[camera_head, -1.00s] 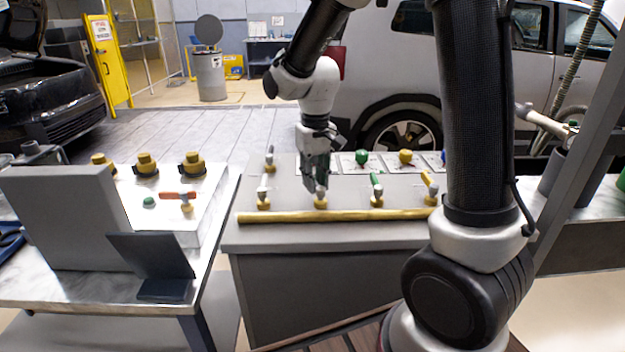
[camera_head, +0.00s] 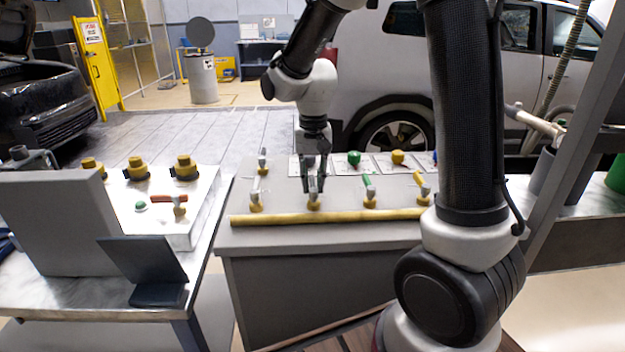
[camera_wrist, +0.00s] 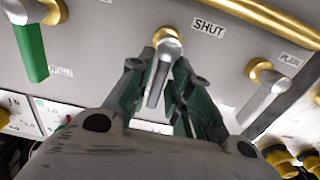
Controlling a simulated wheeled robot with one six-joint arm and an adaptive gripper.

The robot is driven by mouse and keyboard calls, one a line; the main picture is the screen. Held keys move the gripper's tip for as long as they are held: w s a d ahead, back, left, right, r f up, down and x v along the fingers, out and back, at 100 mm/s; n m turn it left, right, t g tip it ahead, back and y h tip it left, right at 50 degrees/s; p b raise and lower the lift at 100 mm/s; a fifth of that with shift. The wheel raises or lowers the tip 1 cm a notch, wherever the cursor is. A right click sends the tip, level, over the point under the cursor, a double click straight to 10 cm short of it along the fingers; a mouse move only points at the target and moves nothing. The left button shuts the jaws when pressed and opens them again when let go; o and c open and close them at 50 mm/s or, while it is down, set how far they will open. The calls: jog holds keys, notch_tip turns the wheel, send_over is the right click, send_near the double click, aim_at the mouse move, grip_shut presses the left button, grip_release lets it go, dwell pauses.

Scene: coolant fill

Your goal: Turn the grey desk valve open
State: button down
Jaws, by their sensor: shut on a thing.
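The grey desk valve (camera_head: 314,205) is in the front row on the grey bench, with a brass base. In the wrist view its grey lever (camera_wrist: 159,78) points toward my gripper, beside a label (camera_wrist: 208,27) reading SHUT. My gripper (camera_head: 314,189) is over this valve. In the wrist view my gripper (camera_wrist: 161,88) has one finger on each side of the lever and is shut on it. The fingers hide part of the handle in the head view.
A pale-handled valve (camera_head: 256,200) stands to the left, a green-handled valve (camera_head: 370,195) and a yellow-handled valve (camera_head: 422,190) to the right. A brass pipe (camera_head: 330,216) runs along the front. Another valve (camera_head: 263,160) stands behind at left.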

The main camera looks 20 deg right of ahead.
aim_at(313, 182)
jog(key=c, duration=1.5)
grip_release()
notch_tip(313, 182, up, 12)
jog(key=s+d+n+t, duration=0.1)
jog(key=s+d, duration=0.2)
jog(key=s, duration=0.4)
jog(key=s+d+r+n+t, duration=0.1)
jog(key=s+d+t, duration=0.1)
jog(key=s+d, duration=0.2)
jog(key=s+d+n+t, duration=0.1)
jog(key=s+d, duration=0.2)
jog(key=s, duration=0.6)
jog(key=shift+s+d+r+n, duration=0.35)
jog(key=shift+s+n, duration=0.05)
